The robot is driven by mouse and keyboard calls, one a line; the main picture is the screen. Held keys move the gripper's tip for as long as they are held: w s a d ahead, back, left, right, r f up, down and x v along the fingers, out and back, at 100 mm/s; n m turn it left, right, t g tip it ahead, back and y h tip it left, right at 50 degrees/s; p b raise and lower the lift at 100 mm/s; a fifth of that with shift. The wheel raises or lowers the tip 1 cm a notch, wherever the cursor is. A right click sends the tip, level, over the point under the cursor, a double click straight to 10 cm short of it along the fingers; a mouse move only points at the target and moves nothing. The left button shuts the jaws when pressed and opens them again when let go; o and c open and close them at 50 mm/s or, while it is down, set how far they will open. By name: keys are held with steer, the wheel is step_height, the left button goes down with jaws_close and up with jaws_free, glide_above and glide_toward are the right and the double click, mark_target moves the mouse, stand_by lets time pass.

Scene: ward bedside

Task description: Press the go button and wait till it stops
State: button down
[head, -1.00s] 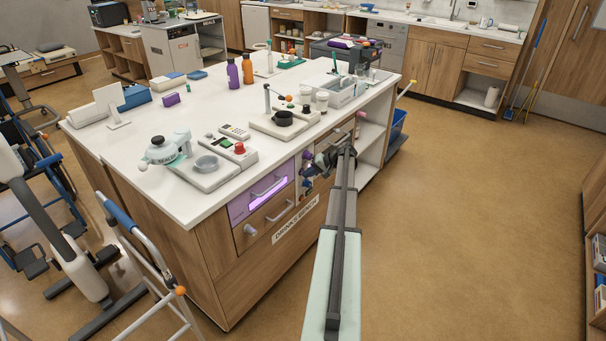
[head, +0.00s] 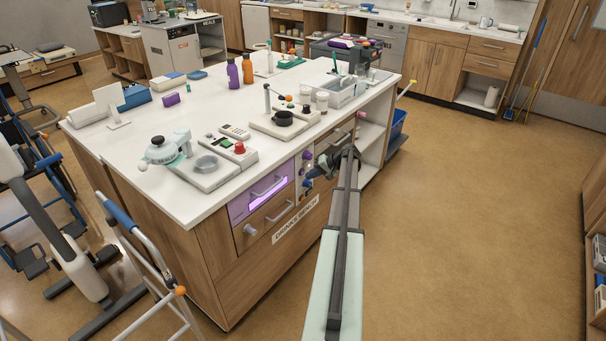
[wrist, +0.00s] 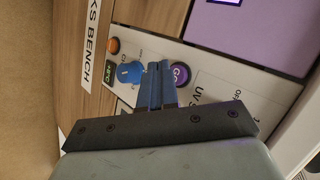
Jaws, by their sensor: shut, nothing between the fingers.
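The purple go button (wrist: 181,74), lettered GO, is on a pale control panel (wrist: 215,97) in the wrist view. My gripper (wrist: 155,68) is shut and empty, its fingertips right beside the button and overlapping its left edge in the picture. I cannot tell whether they touch it. In the head view my gripper (head: 322,168) is at the bench front by the panel (head: 306,172), partly covering it. The purple unit beside the panel (head: 238,209) has a window (head: 268,192) glowing violet; its front also shows in the wrist view (wrist: 245,40).
Around the button are a blue knob (wrist: 129,72), a green label or button (wrist: 109,72) and an orange button (wrist: 113,46). Drawer handles (head: 279,211) stick out from the bench front. The bench top (head: 215,105) carries several devices. Floor to the right is clear.

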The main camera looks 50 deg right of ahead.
steer(key=shift+s, duration=0.15)
steer(key=s, duration=0.4)
steer(key=shift+s, duration=0.35)
stand_by(1.1)
